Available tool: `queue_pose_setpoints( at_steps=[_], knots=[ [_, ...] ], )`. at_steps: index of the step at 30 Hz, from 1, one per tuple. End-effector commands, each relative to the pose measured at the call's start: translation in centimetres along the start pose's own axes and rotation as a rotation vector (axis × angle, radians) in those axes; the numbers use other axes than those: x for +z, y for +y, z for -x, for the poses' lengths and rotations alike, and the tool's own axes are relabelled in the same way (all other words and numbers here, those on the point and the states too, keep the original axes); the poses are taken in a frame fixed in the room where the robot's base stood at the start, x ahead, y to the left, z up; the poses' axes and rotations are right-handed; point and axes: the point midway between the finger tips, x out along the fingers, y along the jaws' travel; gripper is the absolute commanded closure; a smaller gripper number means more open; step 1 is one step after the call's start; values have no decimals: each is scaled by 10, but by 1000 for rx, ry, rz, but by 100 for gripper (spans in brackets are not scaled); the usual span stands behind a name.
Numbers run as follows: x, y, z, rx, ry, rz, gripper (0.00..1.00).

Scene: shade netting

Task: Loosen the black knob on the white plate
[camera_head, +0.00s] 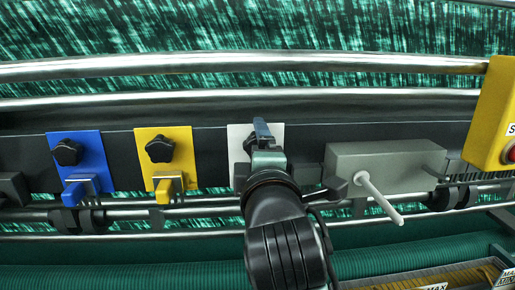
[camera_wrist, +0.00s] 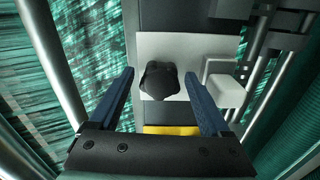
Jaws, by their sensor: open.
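The black lobed knob (camera_wrist: 158,86) sits on the white plate (camera_wrist: 190,45) in the wrist view. My gripper (camera_wrist: 159,75) is open, with its blue fingers on either side of the knob and visible gaps to both. I cannot tell how deep the fingertips reach relative to the knob. In the head view my gripper (camera_head: 263,128) is in front of the white plate (camera_head: 234,132) and hides most of it and of the knob. A white block (camera_wrist: 228,92) stands on the plate's right edge in the wrist view, close to the right finger.
Left of the white plate are a yellow plate (camera_head: 179,136) and a blue plate (camera_head: 93,144), each with a black knob. To the right are a grey box (camera_head: 385,163) with a pale lever (camera_head: 382,199) and a yellow box (camera_head: 493,115). Metal rails (camera_head: 200,65) run above.

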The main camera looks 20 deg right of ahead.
Motion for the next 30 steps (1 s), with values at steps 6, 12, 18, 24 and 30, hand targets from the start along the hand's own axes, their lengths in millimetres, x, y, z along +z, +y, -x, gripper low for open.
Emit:
queue_pose_setpoints(
  at_steps=[6,12,18,24,30],
  knots=[
    [0,0,10,0,0,-1,19],
    [0,0,25,0,0,0,19],
    [0,0,30,-1,-1,0,19],
    [0,0,30,-1,0,-3,19],
    [-2,1,30,-4,2,-278,19]
  ],
)
